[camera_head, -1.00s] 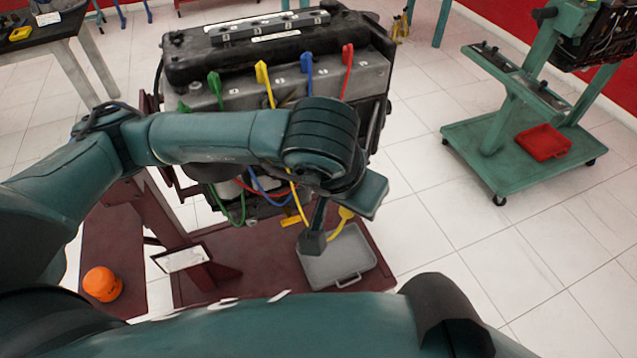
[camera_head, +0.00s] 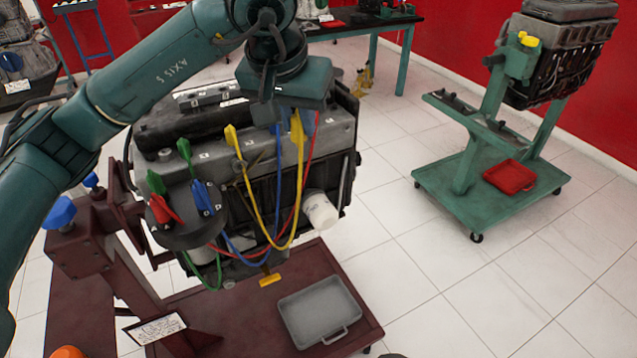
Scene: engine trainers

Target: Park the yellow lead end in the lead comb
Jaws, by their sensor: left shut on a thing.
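My left gripper (camera_head: 295,112) is shut on the yellow lead end (camera_head: 297,128), in front of the right part of the engine top. The fingertips are mostly hidden under the dark green gripper body. The yellow lead (camera_head: 250,205) hangs in a loop from the held end and rises to a yellow boot (camera_head: 232,137) on the engine. A dark slotted bar (camera_head: 200,96) with a white label, on the engine's top, looks like the lead comb. My gripper and wrist hide its right part. My right gripper is not in view.
The engine (camera_head: 160,130) stands on a dark red stand. Green, red and blue leads plug into a round black cap (camera_head: 185,232) at its front left. A white cylinder (camera_head: 320,211) juts out at right. A grey tray (camera_head: 320,310) lies on the stand's base. A green trolley (camera_head: 440,185) stands at right.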

